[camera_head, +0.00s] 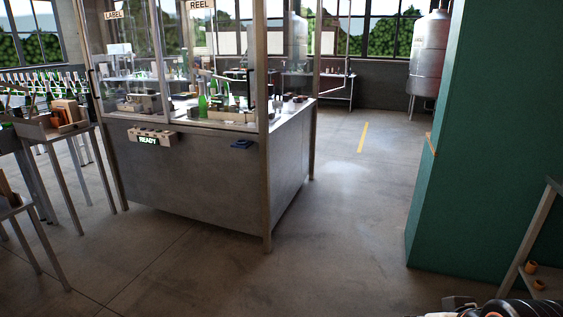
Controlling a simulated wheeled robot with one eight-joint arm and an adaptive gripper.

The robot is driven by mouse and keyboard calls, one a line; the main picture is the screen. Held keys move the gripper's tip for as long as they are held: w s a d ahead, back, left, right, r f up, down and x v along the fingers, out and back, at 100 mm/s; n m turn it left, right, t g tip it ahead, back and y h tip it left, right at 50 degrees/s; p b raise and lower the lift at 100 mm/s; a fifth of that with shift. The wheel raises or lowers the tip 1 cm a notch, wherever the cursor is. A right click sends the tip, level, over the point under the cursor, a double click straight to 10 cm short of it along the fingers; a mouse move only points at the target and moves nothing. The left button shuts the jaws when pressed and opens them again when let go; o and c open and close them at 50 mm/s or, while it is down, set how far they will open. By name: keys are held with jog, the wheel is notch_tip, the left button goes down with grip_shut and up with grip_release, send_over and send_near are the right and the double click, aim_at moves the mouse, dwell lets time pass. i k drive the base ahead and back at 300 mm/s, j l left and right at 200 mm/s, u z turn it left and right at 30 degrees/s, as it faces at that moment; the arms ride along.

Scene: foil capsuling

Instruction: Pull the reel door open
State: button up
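The reel door (215,60) is the clear panel under the "REEL" sign (202,5), on the right half of the front of a metal-framed machine cabinet. It appears closed, in line with the clear label door (130,60) to its left. A dark upright handle (251,84) shows near the reel door's right edge, by the corner post. Green bottles and small devices show through the glass. My gripper is not in view. Dark and metallic parts at the bottom right edge may belong to my arm, but no fingertips show.
A lit "READY" box (150,137) and a small blue item (241,144) stick out from the cabinet (190,185) front. Bottle tables (60,130) stand at left. A green wall (490,140) and a shelf stand (530,245) are at right. The floor (340,230) between is clear.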

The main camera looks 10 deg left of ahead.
aim_at(199, 5)
jog(key=i+j+u, duration=0.2)
jog(key=i, duration=0.25)
jog(key=i+j+u, duration=0.2)
jog(key=i, duration=0.3)
jog(key=i+j+u, duration=0.2)
jog(key=i, duration=0.3)
jog(key=i+j, duration=0.15)
jog(key=j, duration=0.2)
jog(key=i+j, duration=0.2)
jog(key=j, duration=0.2)
jog(key=i+j, duration=0.15)
jog(key=j, duration=0.2)
jog(key=i+j, duration=0.15)
jog(key=j, duration=0.2)
jog(key=z, duration=0.05)
